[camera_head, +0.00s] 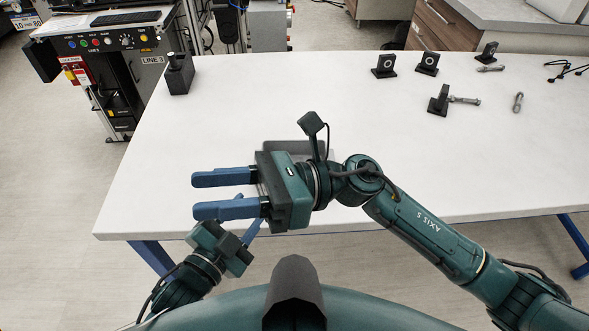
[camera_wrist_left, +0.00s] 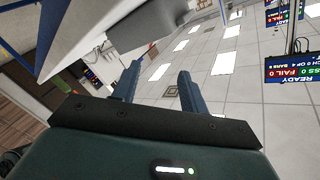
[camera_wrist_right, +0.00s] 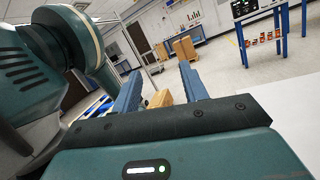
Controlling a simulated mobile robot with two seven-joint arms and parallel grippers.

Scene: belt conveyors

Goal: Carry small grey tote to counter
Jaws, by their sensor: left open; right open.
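A small grey tote (camera_head: 316,153) appears to lie on the white table, mostly hidden behind my right gripper in the head view; only its grey far part shows. My right gripper (camera_head: 194,196) is open and empty, its blue fingers pointing left above the table's near edge. My left gripper (camera_head: 252,232) is lower, by the near edge, partly covered by the right one. In the left wrist view its fingers (camera_wrist_left: 159,72) stand apart with nothing between them. A grey-topped counter (camera_head: 500,12) with wooden drawers stands at the back right; I cannot tell whether it is the task's counter.
The white table (camera_head: 400,165) is largely clear in the middle. A black block (camera_head: 179,76) stands at its far left. Black brackets (camera_head: 384,66), bolts (camera_head: 518,102) and a dark cable (camera_head: 566,70) lie at the far right. A control panel (camera_head: 105,40) stands beyond the left edge.

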